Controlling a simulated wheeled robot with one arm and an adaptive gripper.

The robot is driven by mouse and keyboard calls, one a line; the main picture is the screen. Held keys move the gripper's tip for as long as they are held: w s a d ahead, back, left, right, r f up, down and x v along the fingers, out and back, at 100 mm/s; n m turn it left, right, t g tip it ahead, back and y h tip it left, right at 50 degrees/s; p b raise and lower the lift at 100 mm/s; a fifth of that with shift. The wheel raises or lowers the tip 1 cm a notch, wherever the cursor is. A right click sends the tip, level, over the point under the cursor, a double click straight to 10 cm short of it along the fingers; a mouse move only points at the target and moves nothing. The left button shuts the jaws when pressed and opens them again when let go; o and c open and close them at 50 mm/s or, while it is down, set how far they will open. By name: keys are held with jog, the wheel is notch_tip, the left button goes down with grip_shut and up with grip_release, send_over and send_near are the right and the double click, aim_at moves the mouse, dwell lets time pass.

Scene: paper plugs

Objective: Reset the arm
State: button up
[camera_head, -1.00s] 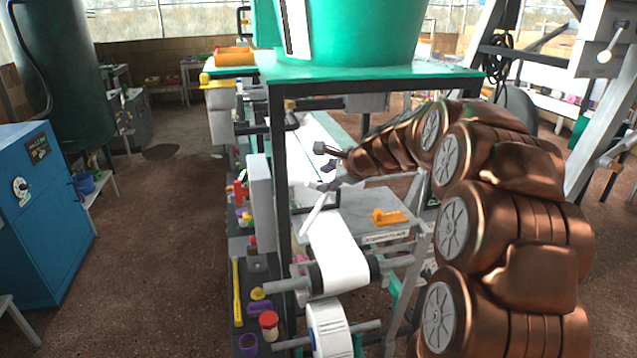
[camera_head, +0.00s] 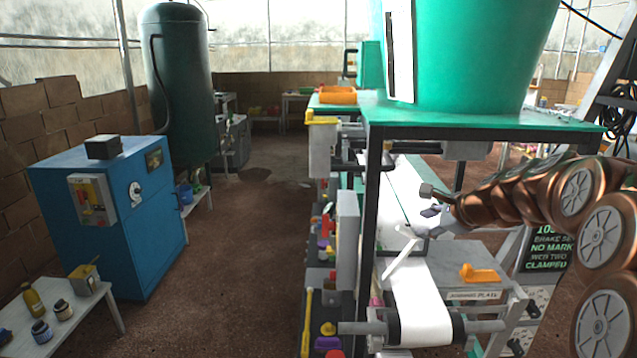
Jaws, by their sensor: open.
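My arm, made of copper-coloured links, comes in from the right edge and reaches toward the green-topped machine. My gripper (camera_head: 432,202) is at the arm's far end, over the white paper web and beside the machine's dark frame. Its fingers are small in this view but stand apart, and nothing shows between them. The white paper web (camera_head: 420,300) runs down over a roller in front of and below my gripper. An orange piece (camera_head: 479,274) lies on the grey plate to the right, below my arm.
The green machine top (camera_head: 470,117) carries a large green hopper (camera_head: 470,50); its dark post (camera_head: 369,215) stands left of my gripper. A blue cabinet (camera_head: 110,215) and a small table (camera_head: 75,310) with jars stand at left. The brown floor between is open.

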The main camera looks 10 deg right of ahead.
jog(key=s+a+f+n+g+y, duration=0.1)
jog(key=s+a+f+n+g, duration=0.2)
jog(key=s+a+n, duration=0.45)
jog(key=s+a+f+n+g, duration=0.3)
jog(key=s+a+f+n, duration=0.1)
jog(key=s+a, duration=0.6)
jog(key=s+f+n+g+h, duration=0.2)
jog(key=s+n, duration=0.3)
jog(key=s, duration=0.7)
jog(key=s+f+n+g+h, duration=0.2)
jog(key=s+f+n+g, duration=0.1)
jog(key=s, duration=1)
jog(key=d+f+n, duration=0.1)
jog(key=n, duration=0.1)
jog(key=shift+s+f+n+g, duration=0.15)
jog(key=shift+f+n+g, duration=0.15)
jog(key=shift+n, duration=0.05)
